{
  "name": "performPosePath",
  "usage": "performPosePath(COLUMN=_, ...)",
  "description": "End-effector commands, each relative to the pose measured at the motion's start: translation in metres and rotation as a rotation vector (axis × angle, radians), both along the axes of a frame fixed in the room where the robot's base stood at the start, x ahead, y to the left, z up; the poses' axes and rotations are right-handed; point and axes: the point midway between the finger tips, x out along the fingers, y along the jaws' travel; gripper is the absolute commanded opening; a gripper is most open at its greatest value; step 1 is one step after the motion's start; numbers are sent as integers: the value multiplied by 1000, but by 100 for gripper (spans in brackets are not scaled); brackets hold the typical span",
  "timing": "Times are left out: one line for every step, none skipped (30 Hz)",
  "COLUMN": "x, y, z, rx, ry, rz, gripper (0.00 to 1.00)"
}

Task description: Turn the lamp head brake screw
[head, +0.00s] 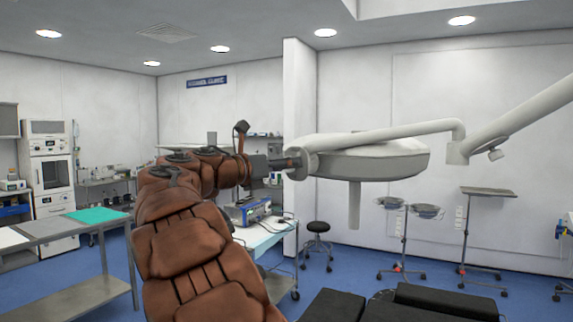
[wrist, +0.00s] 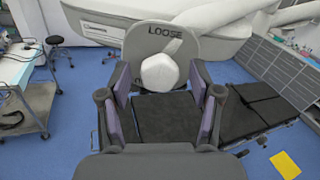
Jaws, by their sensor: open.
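The lamp head (head: 370,162) is a large pale disc on a jointed arm, with a handle (head: 354,205) hanging below it. In the wrist view, the brake screw (wrist: 160,74) is a white faceted knob in front of a grey round plate (wrist: 162,40) marked "LOOSE". My gripper (wrist: 160,86) is open, with one finger on each side of the knob and a gap visible on both sides. In the head view, my gripper (head: 284,163) is at the left end of the lamp head; the knob cannot be made out clearly there.
The black operating table (head: 440,301) lies below the lamp. A trolley with a device (head: 248,210) stands behind my arm, and a stool (head: 317,228) is further back. Stands with basins (head: 408,208) and a tray (head: 489,191) are at the right. A yellow patch (wrist: 285,164) marks the floor.

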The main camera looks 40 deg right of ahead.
Motion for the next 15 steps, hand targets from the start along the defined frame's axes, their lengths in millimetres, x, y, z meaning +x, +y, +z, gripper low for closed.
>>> performPosePath(x=-1, y=-5, z=0, rx=1, ry=0, rz=-1, gripper=64)
performPosePath(x=-1, y=-7, z=0, rx=0, ry=0, rz=-1, gripper=64)
performPosePath(x=-1, y=-8, z=0, rx=0, ry=0, rz=-1, gripper=64)
performPosePath(x=-1, y=-9, z=0, rx=0, ry=0, rz=-1, gripper=64)
performPosePath(x=-1, y=-10, z=0, rx=0, ry=0, rz=-1, gripper=64)
performPosePath(x=-1, y=-10, z=0, rx=0, ry=0, rz=-1, gripper=64)
performPosePath(x=-1, y=-10, z=0, rx=0, ry=0, rz=-1, gripper=64)
performPosePath(x=-1, y=-10, z=0, rx=0, ry=0, rz=0, gripper=64)
performPosePath(x=-1, y=-10, z=0, rx=0, ry=0, rz=0, gripper=64)
performPosePath(x=-1, y=-10, z=0, rx=0, ry=0, rz=0, gripper=64)
performPosePath(x=-1, y=-10, z=0, rx=0, ry=0, rz=0, gripper=63)
performPosePath(x=0, y=-10, z=0, rx=0, ry=0, rz=0, gripper=59)
performPosePath(x=0, y=-10, z=0, rx=0, ry=0, rz=0, gripper=56)
performPosePath(x=0, y=-10, z=0, rx=0, ry=0, rz=0, gripper=52)
performPosePath(x=0, y=-10, z=0, rx=0, ry=0, rz=0, gripper=48)
